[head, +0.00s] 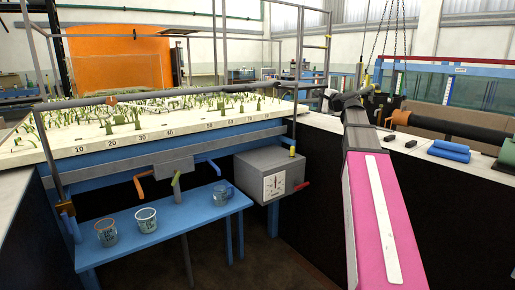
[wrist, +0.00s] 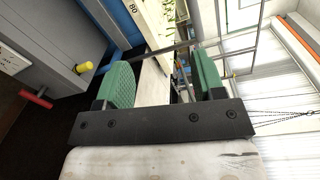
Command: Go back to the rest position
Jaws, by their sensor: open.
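My gripper (wrist: 163,80) shows in the wrist view with its two green ribbed pads spread apart. Nothing is between the pads; the background shows through the gap. The wrist view is tilted, with the grey box and its red and yellow knobs to the left of the pads. In the head view my pink and grey arm reaches forward from the lower right. I cannot make out the gripper itself there.
A white flume bed (head: 190,118) with green plant strips lies left. Below it are a blue bench (head: 170,232) with several beakers and a grey dial box (head: 262,172). Blue rolls (head: 449,150) lie on the right counter. Metal posts stand around the bed.

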